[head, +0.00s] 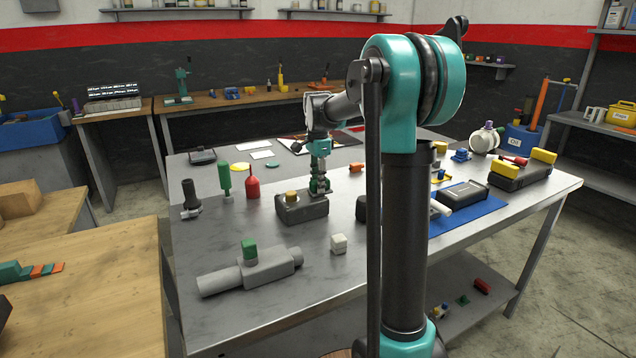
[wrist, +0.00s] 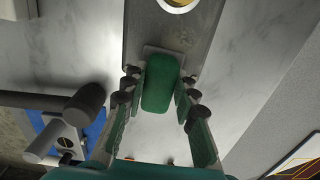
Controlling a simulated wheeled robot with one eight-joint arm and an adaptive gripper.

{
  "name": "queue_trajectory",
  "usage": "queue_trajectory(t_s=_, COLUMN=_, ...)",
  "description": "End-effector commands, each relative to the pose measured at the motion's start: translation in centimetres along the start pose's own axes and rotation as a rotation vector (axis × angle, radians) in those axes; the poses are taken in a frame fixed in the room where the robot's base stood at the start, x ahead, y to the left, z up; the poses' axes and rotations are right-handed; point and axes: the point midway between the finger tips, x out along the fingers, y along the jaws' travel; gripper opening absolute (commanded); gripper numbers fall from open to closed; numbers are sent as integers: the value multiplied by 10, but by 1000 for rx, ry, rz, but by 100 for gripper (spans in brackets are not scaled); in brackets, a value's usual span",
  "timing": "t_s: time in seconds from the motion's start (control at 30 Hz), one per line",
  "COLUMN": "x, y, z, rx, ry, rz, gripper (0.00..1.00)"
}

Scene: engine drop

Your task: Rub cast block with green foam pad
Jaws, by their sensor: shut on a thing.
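A dark grey cast block (head: 302,211) with a brass cap (head: 291,196) sits on the metal table. It also shows at the top of the wrist view (wrist: 190,35). My gripper (head: 319,188) points down at the block's right rear part. In the wrist view my gripper (wrist: 160,100) is shut on the green foam pad (wrist: 158,88), which lies between both fingers. The pad's far end overlaps the block's near edge in that view. I cannot tell whether they touch. In the head view the pad is too small to make out.
A grey pipe-like casting (head: 250,272) with a green cap and a white cube (head: 338,243) lie in front. A green bottle (head: 225,180) and a red bottle (head: 253,184) stand to the left. A blue mat (head: 470,217) lies right. My arm hides part of the table.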

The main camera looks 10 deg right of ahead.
Motion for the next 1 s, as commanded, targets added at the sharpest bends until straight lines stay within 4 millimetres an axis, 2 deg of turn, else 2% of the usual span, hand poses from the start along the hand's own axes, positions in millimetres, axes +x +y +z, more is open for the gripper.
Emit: queue_trajectory(t_s=1.0, x=0, y=2, z=38, rx=-1, ry=0, rz=0, gripper=0)
